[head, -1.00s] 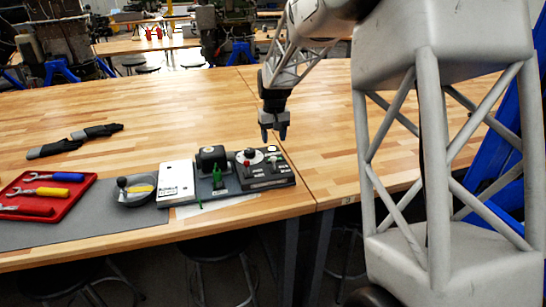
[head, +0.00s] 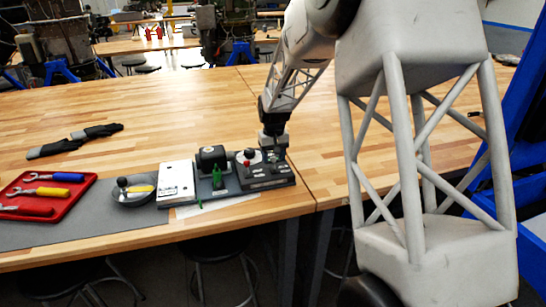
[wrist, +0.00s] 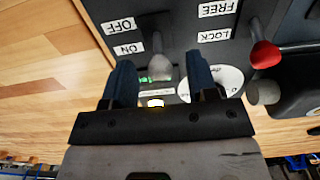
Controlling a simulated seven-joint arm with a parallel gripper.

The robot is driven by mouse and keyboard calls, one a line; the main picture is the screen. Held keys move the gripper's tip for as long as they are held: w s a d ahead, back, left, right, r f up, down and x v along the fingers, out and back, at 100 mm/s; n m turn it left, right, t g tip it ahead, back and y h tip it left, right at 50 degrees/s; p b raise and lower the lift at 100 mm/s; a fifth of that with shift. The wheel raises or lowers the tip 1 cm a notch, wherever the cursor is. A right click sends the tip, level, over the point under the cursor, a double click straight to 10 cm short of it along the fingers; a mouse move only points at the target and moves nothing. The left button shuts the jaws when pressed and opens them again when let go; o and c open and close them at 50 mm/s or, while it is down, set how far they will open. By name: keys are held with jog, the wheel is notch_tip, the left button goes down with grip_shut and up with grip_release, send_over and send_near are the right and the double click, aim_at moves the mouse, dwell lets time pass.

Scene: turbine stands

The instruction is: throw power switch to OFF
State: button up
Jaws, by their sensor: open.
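The power switch is a grey rounded lever (wrist: 159,66) on the dark control panel (wrist: 180,25) in the wrist view. A white OFF label (wrist: 119,25) and a white ON label (wrist: 129,49) sit to its left, and the lever's knob lies nearer the ON label. My gripper (wrist: 160,80) is open, with one blue finger on each side of the knob and a gap to each. In the head view my gripper (head: 275,147) is low over the right part of the control panel (head: 268,183); the switch cannot be made out there.
Beside the switch are FREE (wrist: 217,8) and LOCK (wrist: 214,35) labels, a white dial (wrist: 228,79) and a red-knobbed lever (wrist: 265,55). A green light (wrist: 145,79) glows near the switch. A red tool tray (head: 75,205) and black gloves (head: 75,142) lie left.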

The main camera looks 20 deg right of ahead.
jog(key=shift+c, duration=0.3)
dwell(0.6)
jog(key=c, duration=0.7)
